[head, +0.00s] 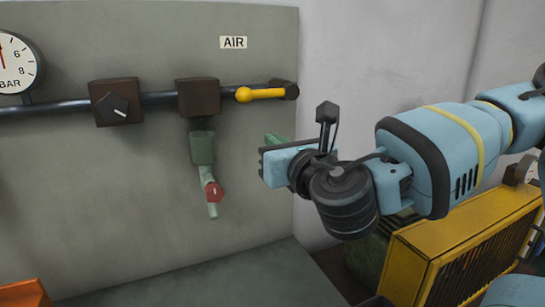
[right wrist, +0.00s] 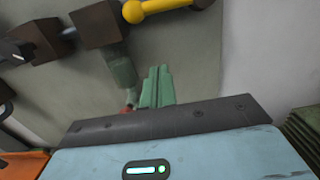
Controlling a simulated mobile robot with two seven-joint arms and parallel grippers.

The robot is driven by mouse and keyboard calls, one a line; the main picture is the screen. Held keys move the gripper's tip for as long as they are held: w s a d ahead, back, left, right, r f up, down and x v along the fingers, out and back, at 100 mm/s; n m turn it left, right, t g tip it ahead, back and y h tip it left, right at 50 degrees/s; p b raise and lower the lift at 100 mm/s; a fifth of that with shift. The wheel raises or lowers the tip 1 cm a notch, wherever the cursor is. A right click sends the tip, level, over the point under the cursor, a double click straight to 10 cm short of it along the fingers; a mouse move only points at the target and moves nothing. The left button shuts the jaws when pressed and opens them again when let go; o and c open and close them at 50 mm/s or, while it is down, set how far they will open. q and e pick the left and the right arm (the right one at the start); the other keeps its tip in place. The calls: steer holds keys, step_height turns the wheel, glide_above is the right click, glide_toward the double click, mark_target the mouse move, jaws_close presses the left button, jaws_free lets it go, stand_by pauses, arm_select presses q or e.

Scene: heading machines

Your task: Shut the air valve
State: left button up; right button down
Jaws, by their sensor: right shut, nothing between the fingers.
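The air valve's yellow lever (head: 262,93) is on the dark pipe under the AIR label (head: 233,42). It lies level along the pipe, with its round knob at the left end and the brown valve body (head: 286,88) at the right. It shows at the top of the right wrist view (right wrist: 150,9). My right gripper (head: 273,140) is below and a little right of the lever, apart from it. Its green fingers (right wrist: 157,88) are shut and empty, pointing toward the panel. My left gripper is not in view.
Left of the lever, a brown block (head: 198,96) carries a green bowl (head: 202,147) and a red tap (head: 214,192) below. A block with a black knob (head: 115,104) and a gauge (head: 17,62) are further left. A yellow grilled box (head: 425,255) stands at lower right.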

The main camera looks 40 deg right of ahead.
mark_target(268, 93)
steer(key=w+d+r+p, duration=0.1)
steer(key=w+r, duration=0.3)
steer(key=w, duration=0.2)
steer(key=shift+w+d+r, duration=0.2)
steer(key=shift+d+r, duration=0.1)
stand_by(0.3)
